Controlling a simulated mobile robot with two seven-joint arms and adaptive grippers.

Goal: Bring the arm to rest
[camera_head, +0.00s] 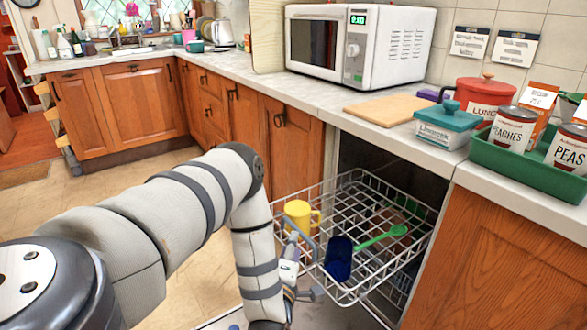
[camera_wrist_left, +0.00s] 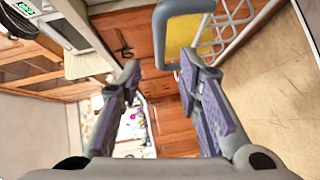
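My left arm (camera_head: 190,205) comes in from the left and bends down in front of the pulled-out dishwasher rack (camera_head: 345,301). My left gripper (camera_head: 300,277) is low beside the rack's near left side, partly hidden behind my arm. In the left wrist view the left gripper (camera_wrist_left: 160,68) has its two fingers spread with nothing held between them. A blue-grey loop handle (camera_head: 303,238) stands at the rack's near side. It shows close beyond the right-hand fingertip in the left wrist view (camera_wrist_left: 187,7); I cannot tell if they touch. My right gripper is not in view.
The rack holds a yellow mug (camera_head: 298,214), a dark blue cup (camera_head: 338,260) and a green spoon (camera_head: 382,236). Above it, the counter (camera_head: 330,105) bears a microwave (camera_head: 395,50), a cutting board (camera_head: 390,109) and a green tray (camera_head: 515,175) with cans. Open floor (camera_head: 185,290) lies left of the rack.

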